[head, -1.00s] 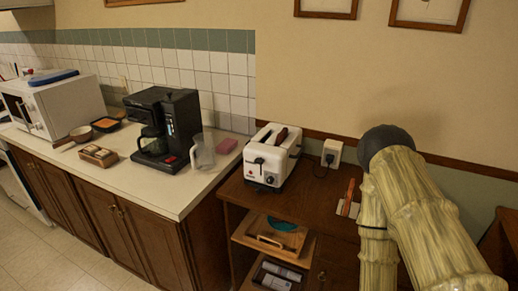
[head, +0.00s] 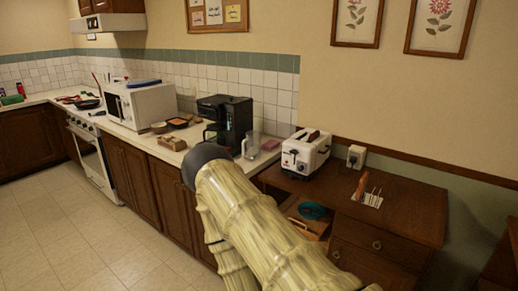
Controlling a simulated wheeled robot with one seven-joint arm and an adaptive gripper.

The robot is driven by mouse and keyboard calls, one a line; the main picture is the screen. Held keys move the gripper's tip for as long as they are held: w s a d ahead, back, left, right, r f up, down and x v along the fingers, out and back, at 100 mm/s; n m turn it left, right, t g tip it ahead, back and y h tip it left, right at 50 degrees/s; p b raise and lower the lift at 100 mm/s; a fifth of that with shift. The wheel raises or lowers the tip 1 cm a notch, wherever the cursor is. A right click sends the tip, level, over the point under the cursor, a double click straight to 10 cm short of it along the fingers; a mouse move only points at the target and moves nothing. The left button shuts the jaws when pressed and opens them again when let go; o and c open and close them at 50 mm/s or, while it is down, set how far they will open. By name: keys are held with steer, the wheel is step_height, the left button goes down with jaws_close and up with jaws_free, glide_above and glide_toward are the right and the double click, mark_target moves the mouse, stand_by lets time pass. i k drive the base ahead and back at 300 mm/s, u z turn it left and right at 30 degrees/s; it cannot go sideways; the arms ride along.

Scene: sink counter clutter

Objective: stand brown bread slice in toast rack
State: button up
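A dark brown slice (head: 313,136) sticks up from a slot of the white toaster (head: 305,153) on the brown wooden cabinet; it looks like the brown bread slice. To the right of the toaster, a small rack-like holder (head: 371,198) with thin upright dividers and a pale base appears to be the toast rack. An orange-brown flat piece (head: 361,186) stands upright at its left end; I cannot tell exactly what it is. My arm crosses the lower middle of the view, in front of the counter. My gripper is not in view.
On the white counter stand a black coffee maker (head: 225,122), a clear jug (head: 250,146), a small wooden item (head: 172,142) and a microwave (head: 142,104). The cabinet top right of the rack (head: 415,208) is bare.

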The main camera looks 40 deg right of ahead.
mark_target(374, 202)
steer(key=u, duration=0.2)
steer(key=i, duration=1.55)
steer(key=z, duration=1.45)
steer(key=i, duration=0.55)
steer(key=z, duration=0.6)
